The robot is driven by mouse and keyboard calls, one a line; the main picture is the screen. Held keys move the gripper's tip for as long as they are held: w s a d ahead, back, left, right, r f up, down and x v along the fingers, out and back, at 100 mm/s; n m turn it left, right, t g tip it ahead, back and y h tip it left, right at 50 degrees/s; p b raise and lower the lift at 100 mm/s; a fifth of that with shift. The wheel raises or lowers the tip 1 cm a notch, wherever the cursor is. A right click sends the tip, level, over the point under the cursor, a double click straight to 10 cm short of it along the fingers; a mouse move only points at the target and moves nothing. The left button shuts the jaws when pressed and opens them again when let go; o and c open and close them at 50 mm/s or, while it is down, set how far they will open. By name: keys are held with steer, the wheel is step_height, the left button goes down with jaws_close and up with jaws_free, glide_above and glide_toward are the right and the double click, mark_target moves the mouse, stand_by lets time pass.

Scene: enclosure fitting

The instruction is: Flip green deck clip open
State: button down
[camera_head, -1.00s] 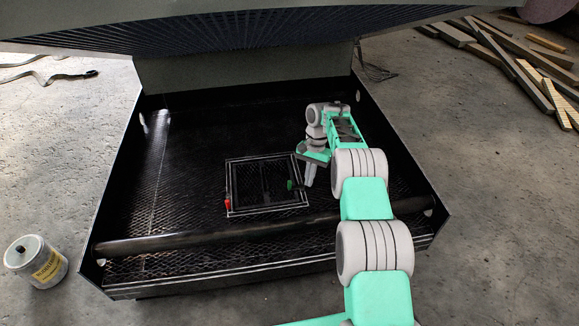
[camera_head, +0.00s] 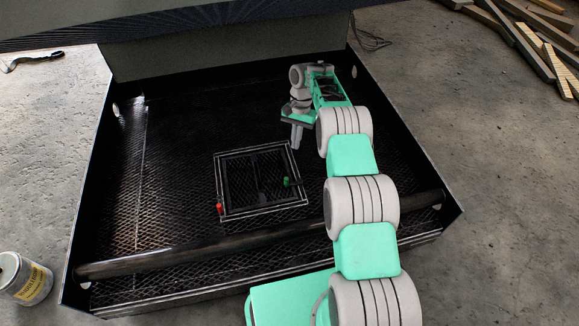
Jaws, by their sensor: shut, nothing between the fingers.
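The green deck clip (camera_head: 286,181) is a small upright green piece on the right side of a light-edged square frame (camera_head: 219,180) in the mesh deck. A red clip (camera_head: 219,209) stands at the frame's left side. My gripper (camera_head: 296,146) is shut and empty, pointing down near the frame's far right corner. It is apart from the green clip, beyond it and slightly to its right. The green clip is in plain view. Its exact angle is too small to tell.
A dark bar (camera_head: 160,259) crosses the front of the black enclosure. The enclosure's side walls (camera_head: 88,190) rise around the mesh floor. A raised panel (camera_head: 170,22) overhangs the back. A labelled can (camera_head: 33,284) stands outside at left, and planks (camera_head: 540,45) lie at far right.

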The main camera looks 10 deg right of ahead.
steer(key=b+x, duration=0.4)
steer(key=x, duration=0.5)
steer(key=shift+s+f, duration=0.1)
steer(key=shift+f, duration=0.15)
steer(key=shift+s+a+f, duration=0.2)
steer(key=shift+s+a, duration=0.8)
steer(key=shift+s, duration=0.2)
steer(key=shift+s+a+b, duration=0.25)
steer(key=shift+s+b, duration=0.05)
steer(key=shift+s, duration=0.2)
